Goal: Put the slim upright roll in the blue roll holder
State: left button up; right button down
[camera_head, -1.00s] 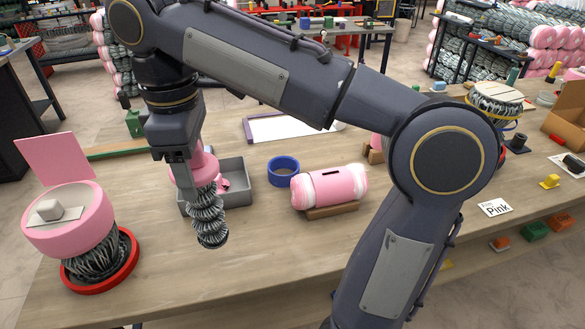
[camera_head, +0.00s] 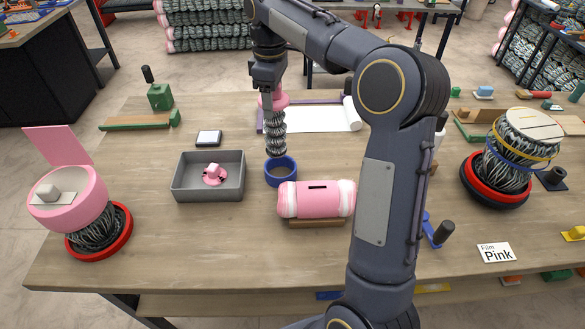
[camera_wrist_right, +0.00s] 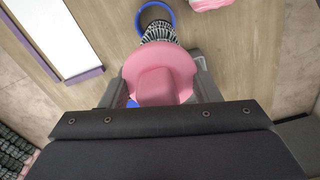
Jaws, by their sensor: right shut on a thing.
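The slim roll of grey chainlink (camera_head: 275,135) hangs upright with a pink cap (camera_head: 273,98) on its top. My right gripper (camera_head: 267,88) is shut on the pink cap from above. The blue roll holder (camera_head: 281,179) is a blue ring on the table. The roll's lower end shows at the ring's back rim in the head view; whether it is above or behind the ring I cannot tell. In the right wrist view the pink cap (camera_wrist_right: 160,68) hides most of the roll, and the blue ring (camera_wrist_right: 143,12) shows just past it. My left gripper is not in view.
A grey tray (camera_head: 178,185) with a small pink piece stands left of the ring. A pink-wrapped roll (camera_head: 316,200) lies just right of it. A white sheet (camera_head: 315,118) lies behind. Large chainlink rolls stand in red holders (camera_head: 122,240) at both sides.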

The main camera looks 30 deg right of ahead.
aim_at(278, 132)
jog(key=shift+w+d, duration=0.15)
jog(key=shift+d, duration=0.25)
jog(key=shift+d+f, duration=0.15)
jog(key=shift+f, duration=0.25)
notch_tip(278, 132, down, 9)
jog(key=shift+f+p, duration=0.15)
jog(key=shift+p, duration=0.15)
jog(key=shift+f, duration=0.25)
jog(key=shift+c, duration=2.4)
grip_release()
